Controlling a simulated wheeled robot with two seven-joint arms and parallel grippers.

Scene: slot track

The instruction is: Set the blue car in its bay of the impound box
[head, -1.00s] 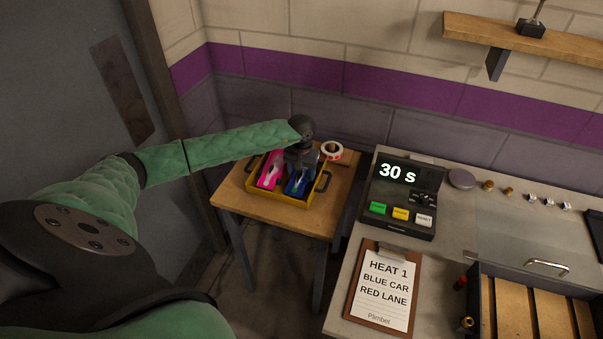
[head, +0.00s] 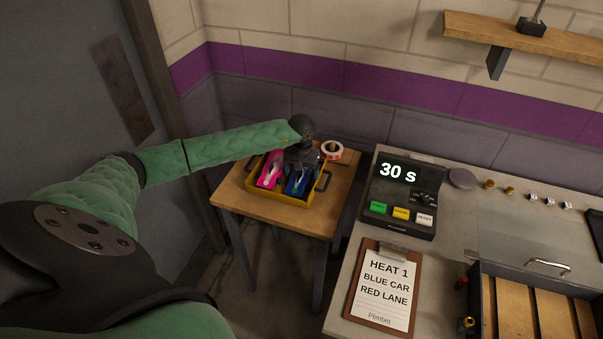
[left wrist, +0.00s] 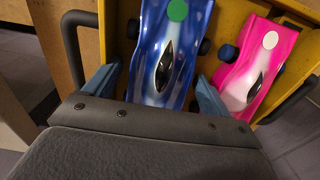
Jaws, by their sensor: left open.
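The blue car (head: 297,183) sits in the right-hand bay of the yellow impound box (head: 283,201), and a pink car (head: 269,172) sits beside it on the left. My left gripper (head: 300,165) is over the back of the blue car. In the left wrist view, the blue car (left wrist: 170,50) lies between the two blue fingers of my left gripper (left wrist: 155,88). The fingers are open, with gaps to the car's sides. The pink car (left wrist: 262,65) is to the right of the fingers there. My right gripper is not in view.
The box stands on a small wooden table (head: 305,222). A tape roll (head: 332,150) lies behind it. To the right, a bench holds a timer (head: 402,196) reading 30 s and a clipboard (head: 383,290). A wall shelf (head: 530,38) is above.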

